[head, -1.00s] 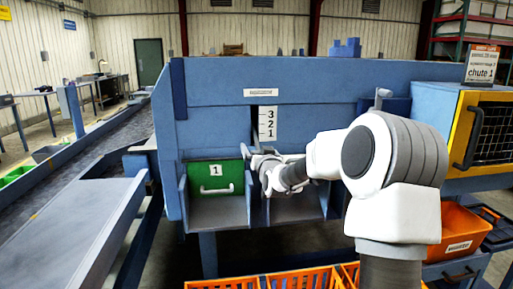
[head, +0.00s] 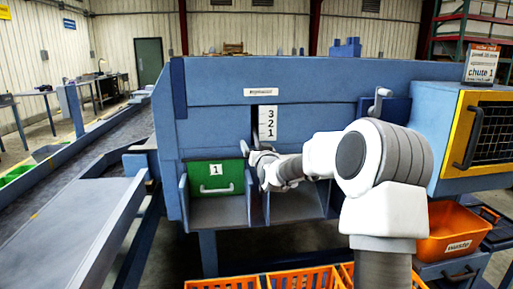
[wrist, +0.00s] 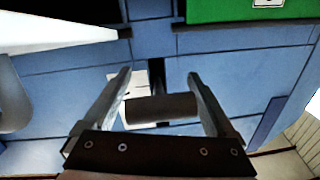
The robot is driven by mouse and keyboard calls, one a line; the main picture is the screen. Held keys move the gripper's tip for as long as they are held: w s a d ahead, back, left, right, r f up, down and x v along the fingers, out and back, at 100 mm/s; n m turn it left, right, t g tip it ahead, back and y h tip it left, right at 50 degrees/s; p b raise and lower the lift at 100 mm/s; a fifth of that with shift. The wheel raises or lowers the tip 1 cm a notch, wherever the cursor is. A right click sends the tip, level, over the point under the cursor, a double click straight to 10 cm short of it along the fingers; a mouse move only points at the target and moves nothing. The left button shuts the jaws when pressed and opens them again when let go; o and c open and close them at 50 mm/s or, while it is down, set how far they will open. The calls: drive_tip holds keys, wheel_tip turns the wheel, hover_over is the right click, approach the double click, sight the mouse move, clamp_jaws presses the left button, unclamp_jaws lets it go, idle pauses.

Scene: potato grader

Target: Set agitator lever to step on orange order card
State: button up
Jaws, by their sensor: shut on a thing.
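The agitator lever's dark cylindrical grip (wrist: 160,108) lies crosswise between the fingers of my gripper (wrist: 163,100) in the wrist view. My gripper (head: 254,152) is shut on it, at the slot in the blue machine front. In the head view the gripper hides the lever. The white step scale (head: 267,123) reads 3, 2, 1 from top to bottom, and the gripper is just below the 1. The scale is partly hidden behind the grip in the wrist view (wrist: 138,86). The order card (head: 482,62) has an orange top and reads "chute 1"; its smaller lines are too blurred to read.
A green chute gate (head: 216,178) marked 1 is left of my gripper. A crank (head: 378,104) is on the right. An orange waste bin (head: 452,228) and orange crates (head: 228,283) stand low in front. A conveyor (head: 85,145) runs along the left.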

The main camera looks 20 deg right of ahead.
clamp_jaws()
drive_tip(key=shift+s+r+g+p, duration=0.15)
drive_tip(key=shift+r+g+p, duration=0.1)
drive_tip(key=shift+r+p, duration=0.4)
drive_tip(key=shift+s+r+g+p, duration=0.15)
drive_tip(key=shift+r+g+p, duration=0.2)
drive_tip(key=shift+p, duration=0.4)
drive_tip(key=r+g+p, duration=0.1)
drive_tip(key=p, duration=0.1)
drive_tip(key=r+g+p, duration=0.1)
drive_tip(key=r+p, duration=0.1)
drive_tip(key=p, duration=0.1)
drive_tip(key=r+g+p, duration=0.1)
drive_tip(key=p, duration=0.1)
drive_tip(key=shift+s+r+y, duration=0.3)
wheel_tip(320, 180, up, 3)
drive_tip(key=g+p, duration=0.2)
drive_tip(key=p, duration=0.3)
drive_tip(key=shift+w, duration=0.1)
drive_tip(key=shift+w+r+p, duration=0.2)
drive_tip(key=shift+r+p, duration=0.35)
drive_tip(key=shift+p, duration=0.1)
drive_tip(key=shift+d, duration=0.1)
drive_tip(key=o, duration=1.1)
unclamp_jaws()
drive_tip(key=shift+o, duration=0.3)
